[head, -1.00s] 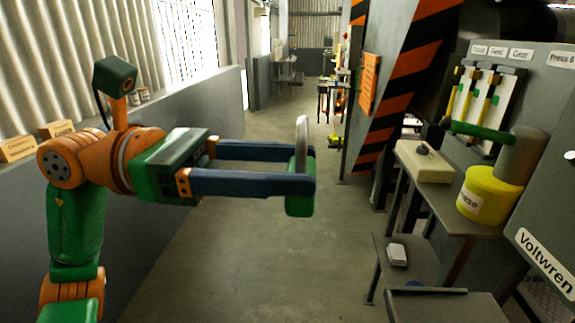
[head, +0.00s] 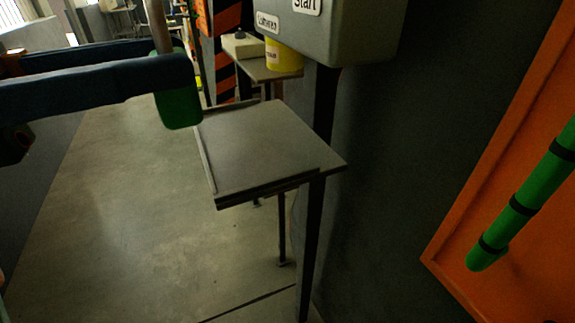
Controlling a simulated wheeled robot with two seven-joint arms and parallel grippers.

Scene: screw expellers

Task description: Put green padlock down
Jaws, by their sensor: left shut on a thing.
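The green padlock (head: 179,103) is in the upper left of the head view, with its body hanging down and its grey shackle (head: 157,25) pointing up. My left gripper (head: 178,70) comes in from the left, with its long dark blue fingers shut on the padlock. The padlock is in the air and appears close to the left back corner of a small grey shelf table (head: 262,150). I cannot tell the exact gap between them. My right gripper is out of view.
The grey table top is empty, with a raised rim along its left and front edges. A grey box with a Start label (head: 335,30) overhangs behind it. A yellow container (head: 284,57) stands on a farther table. An orange panel with a green pipe (head: 515,215) is at right. The floor at left is clear.

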